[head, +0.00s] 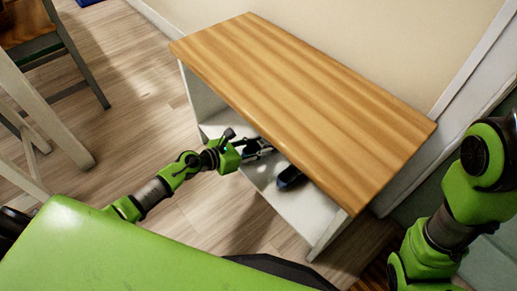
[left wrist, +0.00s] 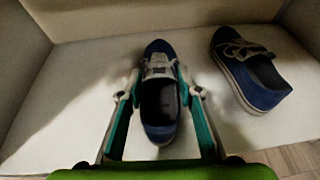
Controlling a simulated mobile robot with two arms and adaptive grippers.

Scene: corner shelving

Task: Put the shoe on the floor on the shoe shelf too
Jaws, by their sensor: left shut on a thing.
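My left gripper (head: 256,150) reaches into the open front of the shoe shelf (head: 300,100), under its wooden top. In the left wrist view its two fingers (left wrist: 160,112) close on the sides of a blue shoe (left wrist: 158,128) with white straps, toe pointing inward. The shoe is over or on the white shelf board (left wrist: 90,85); I cannot tell if it touches. A second blue shoe (left wrist: 250,72) stands on the board to the right, angled. It shows dark in the head view (head: 290,178). My right gripper is out of view.
The shelf's top overhangs my left gripper, and its back and side walls close in the space. A chair (head: 45,60) stands at the upper left. The wooden floor (head: 130,90) between chair and shelf is clear. A wall runs behind the shelf.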

